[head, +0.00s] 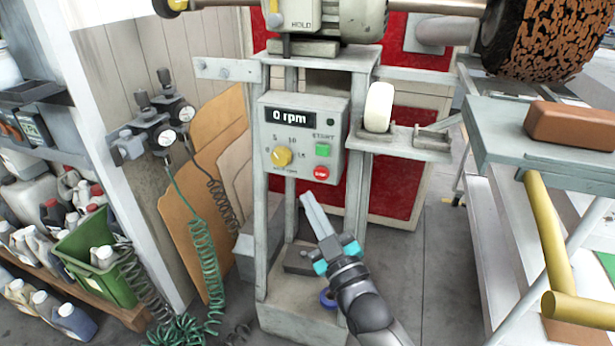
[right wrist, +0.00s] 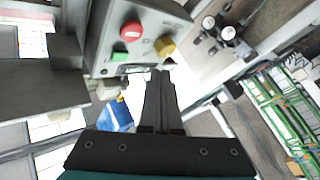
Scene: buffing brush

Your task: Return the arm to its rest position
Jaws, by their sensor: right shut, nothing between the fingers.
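My right gripper (head: 314,212) is in the head view, in front of the lower stand of the buffing machine. Its two fingers are together, with nothing between them. In the right wrist view the shut fingers (right wrist: 158,100) point toward the control box. The control box (head: 300,142) reads "0 rpm". It has a yellow knob (head: 281,155), a green start button (head: 323,149) and a red stop button (head: 321,172). The fingertips are below the box and appear apart from the buttons. My left gripper is not in view.
A white roll-shaped piece (head: 378,107) stands on the side shelf (head: 420,150). A brown block (head: 572,124) lies on the right table (head: 490,130). A large brush wheel (head: 540,38) is above it. Coiled hoses (head: 203,262) and a green crate (head: 112,282) are at left.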

